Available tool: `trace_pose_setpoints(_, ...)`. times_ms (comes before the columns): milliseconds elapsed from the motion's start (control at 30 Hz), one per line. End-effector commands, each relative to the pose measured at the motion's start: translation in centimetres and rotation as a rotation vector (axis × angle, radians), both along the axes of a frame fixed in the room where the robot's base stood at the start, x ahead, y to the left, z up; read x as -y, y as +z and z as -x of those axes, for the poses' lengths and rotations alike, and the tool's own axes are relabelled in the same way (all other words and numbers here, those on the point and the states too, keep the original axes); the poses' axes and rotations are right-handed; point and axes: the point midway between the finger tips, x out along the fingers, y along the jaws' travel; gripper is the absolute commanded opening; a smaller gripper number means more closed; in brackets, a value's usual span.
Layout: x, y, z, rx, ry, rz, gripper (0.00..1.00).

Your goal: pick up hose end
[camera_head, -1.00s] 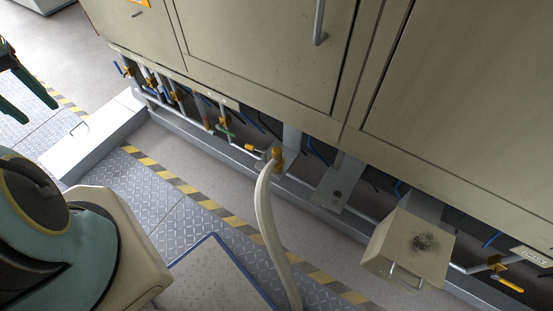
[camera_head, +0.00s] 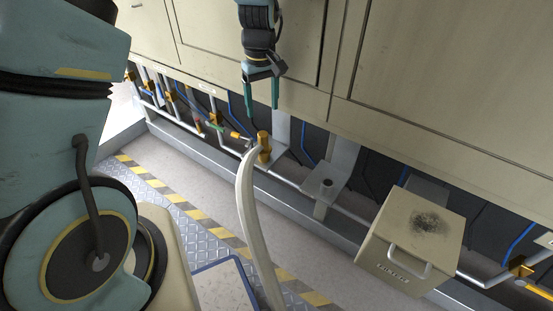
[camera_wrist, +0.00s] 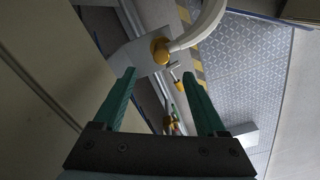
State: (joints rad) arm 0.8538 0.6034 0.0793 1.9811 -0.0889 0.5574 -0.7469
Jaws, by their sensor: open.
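The hose (camera_head: 245,215) is a pale, curved tube rising from the lower middle of the head view. Its end meets a brass fitting (camera_head: 264,147) beside the pipework under the cabinet. My gripper (camera_head: 262,106) is open and empty, a little above and left of the fitting in the head view, with green fingers pointing down. In the wrist view the open fingers (camera_wrist: 158,88) frame the scene, and the brass fitting (camera_wrist: 160,52) with the pale hose (camera_wrist: 205,25) lies beyond them, near the top middle. Neither finger touches the hose.
Large beige cabinet doors (camera_head: 430,80) stand close behind my gripper. Pipes and valves (camera_head: 170,95) run beneath them. A beige box with a handle (camera_head: 410,240) sits to the right. A yellow-black striped line (camera_head: 190,205) crosses the floor.

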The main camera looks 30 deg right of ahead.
Motion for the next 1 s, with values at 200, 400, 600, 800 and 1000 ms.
trace_pose_setpoints(200,-0.1,-3.5,0.0,-0.003,0.002,-0.003,0.74)
trace_pose_setpoints(400,-0.1,-5.1,0.0,-0.001,0.001,-0.001,0.74)
trace_pose_setpoints(600,-0.3,-7.4,0.0,-0.003,0.0,-0.003,0.74)
trace_pose_setpoints(800,-0.4,-9.9,0.0,-0.002,0.0,-0.002,0.74)
trace_pose_setpoints(1000,-0.3,-10.3,-0.1,0.0,0.001,0.0,0.74)
